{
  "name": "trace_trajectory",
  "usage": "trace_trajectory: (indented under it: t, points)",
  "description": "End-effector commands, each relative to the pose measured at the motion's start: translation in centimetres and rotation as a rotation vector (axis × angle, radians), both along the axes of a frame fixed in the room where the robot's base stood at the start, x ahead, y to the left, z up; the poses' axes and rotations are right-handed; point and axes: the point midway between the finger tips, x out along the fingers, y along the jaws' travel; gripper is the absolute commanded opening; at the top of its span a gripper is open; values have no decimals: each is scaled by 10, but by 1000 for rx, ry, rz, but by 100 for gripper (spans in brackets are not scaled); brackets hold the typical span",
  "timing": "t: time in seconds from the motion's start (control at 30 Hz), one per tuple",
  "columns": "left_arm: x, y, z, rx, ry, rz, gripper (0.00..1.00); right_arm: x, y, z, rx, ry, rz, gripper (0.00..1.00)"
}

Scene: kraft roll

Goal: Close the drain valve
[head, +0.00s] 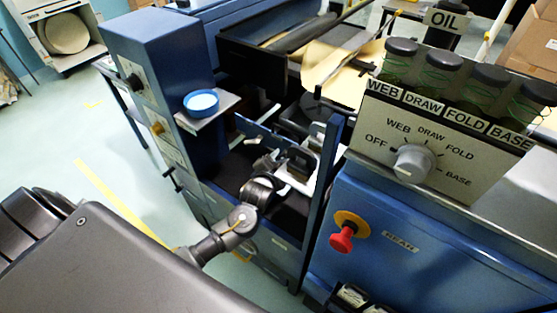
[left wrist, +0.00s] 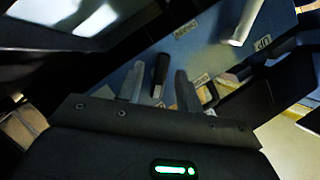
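My left gripper (head: 292,158) reaches into the open bay of the blue machine in the head view. In the left wrist view its two grey fingers (left wrist: 157,80) stand apart. A black handle (left wrist: 160,70) shows between the fingertips, in front of a blue panel; I cannot tell whether they touch it. It may be the drain valve's handle, but no readable label confirms this. In the head view my gripper and arm hide this spot. My right gripper is in neither view.
A grey selector knob (head: 414,161) and a red button (head: 342,238) are on the right of the machine. A pale lever (left wrist: 243,22) stands near an "UP" label. The bay's walls are close around my gripper.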

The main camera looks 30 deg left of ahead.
Motion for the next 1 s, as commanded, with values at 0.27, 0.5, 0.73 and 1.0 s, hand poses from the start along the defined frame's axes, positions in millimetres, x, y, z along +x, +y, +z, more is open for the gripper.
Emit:
trace_trajectory:
  t: [0.27,0.5,0.73,1.0]
  points:
    - [0,0,0,0,0,0,9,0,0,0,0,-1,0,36]
    - [-1,0,0,-4,2,0,0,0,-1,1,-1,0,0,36]
    - [-1,1,2,-67,12,1,0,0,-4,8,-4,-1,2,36]
    - [-1,2,4,-261,40,2,0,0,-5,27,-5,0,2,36]
